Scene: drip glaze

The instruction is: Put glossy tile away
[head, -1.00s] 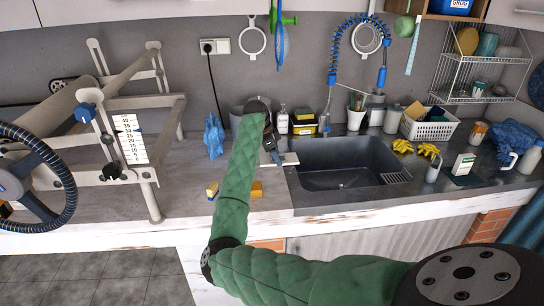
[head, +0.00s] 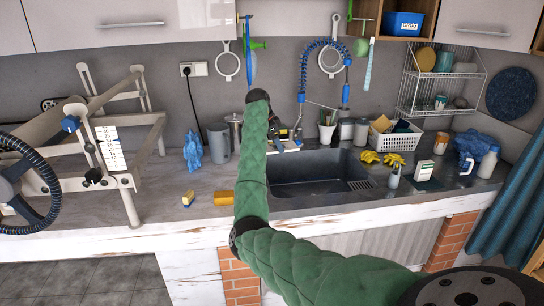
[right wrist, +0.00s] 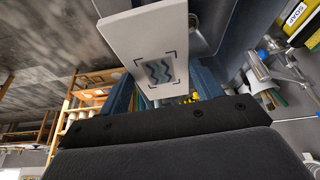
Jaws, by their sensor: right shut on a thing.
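My right gripper (head: 277,137) is shut on a pale, flat tile (head: 286,146) above the back left edge of the sink. In the right wrist view the tile (right wrist: 135,35) is off-white with a wavy blue-green pattern in dark corner marks, and it sits between the blue fingers. The tile is held clear of the counter, as far as I can tell. Much of the gripper is hidden behind my own green-sleeved forearm in the head view. My left gripper is out of view.
A dark sink (head: 320,172) lies beneath and right of the gripper. A wire rack (head: 440,85) with plates and cups hangs at the right, below a blue GROG bin (head: 403,23). Sponges (head: 222,198) lie on the left counter.

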